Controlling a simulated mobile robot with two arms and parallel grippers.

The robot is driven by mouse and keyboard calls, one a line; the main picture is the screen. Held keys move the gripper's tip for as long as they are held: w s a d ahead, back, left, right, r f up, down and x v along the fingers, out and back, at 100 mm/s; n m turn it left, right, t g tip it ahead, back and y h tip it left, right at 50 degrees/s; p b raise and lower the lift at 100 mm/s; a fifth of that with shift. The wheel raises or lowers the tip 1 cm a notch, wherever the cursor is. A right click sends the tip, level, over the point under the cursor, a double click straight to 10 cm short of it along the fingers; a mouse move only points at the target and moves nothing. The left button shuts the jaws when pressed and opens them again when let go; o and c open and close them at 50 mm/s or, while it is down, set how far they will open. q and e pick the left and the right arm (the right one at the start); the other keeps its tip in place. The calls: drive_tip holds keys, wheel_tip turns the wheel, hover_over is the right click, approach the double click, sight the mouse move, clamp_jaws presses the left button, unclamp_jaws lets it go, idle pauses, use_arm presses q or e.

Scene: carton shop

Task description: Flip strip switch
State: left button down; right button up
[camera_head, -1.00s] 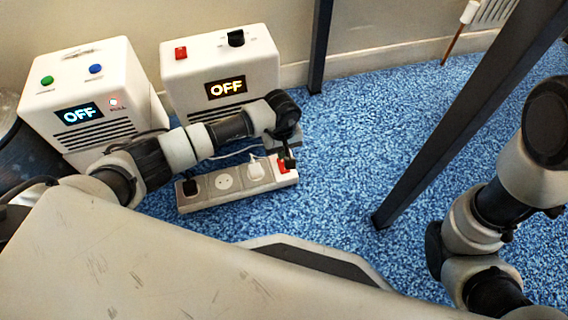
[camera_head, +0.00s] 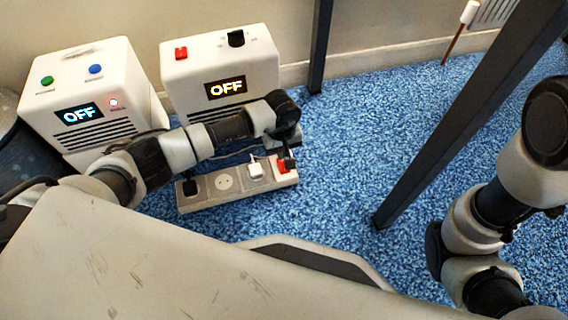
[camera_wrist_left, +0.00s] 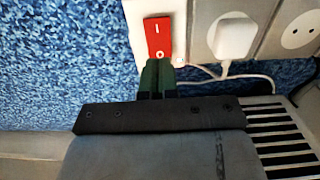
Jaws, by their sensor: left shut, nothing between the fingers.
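The white power strip (camera_head: 238,199) lies on the blue carpet in the head view. Its red rocker switch (camera_head: 281,166) is at the right end, partly hidden by my left gripper (camera_head: 289,163). In the left wrist view the red switch (camera_wrist_left: 158,33) shows an "I" mark at its far end and an "O" mark near my fingertips. The left gripper (camera_wrist_left: 158,64) is shut and empty, with its dark fingertips right at the "O" end. I cannot tell whether they touch it. My right arm is at the right edge of the head view; its gripper is out of frame.
A white plug (camera_head: 256,170) and a black plug (camera_head: 191,187) sit in the strip. Two white boxes with "OFF" displays, the left box (camera_head: 127,80) and the right box (camera_head: 190,68), stand behind. A dark slanted post (camera_head: 440,145) stands to the right. Open carpet lies between.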

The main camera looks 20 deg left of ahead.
use_arm(q)
drive_tip(key=shift+f+b, duration=1)
drive_tip(key=shift+f, duration=0.3)
idle(0.8)
wheel_tip(320, 180, up, 7)
drive_tip(key=p, duration=0.6)
idle(0.4)
idle(0.4)
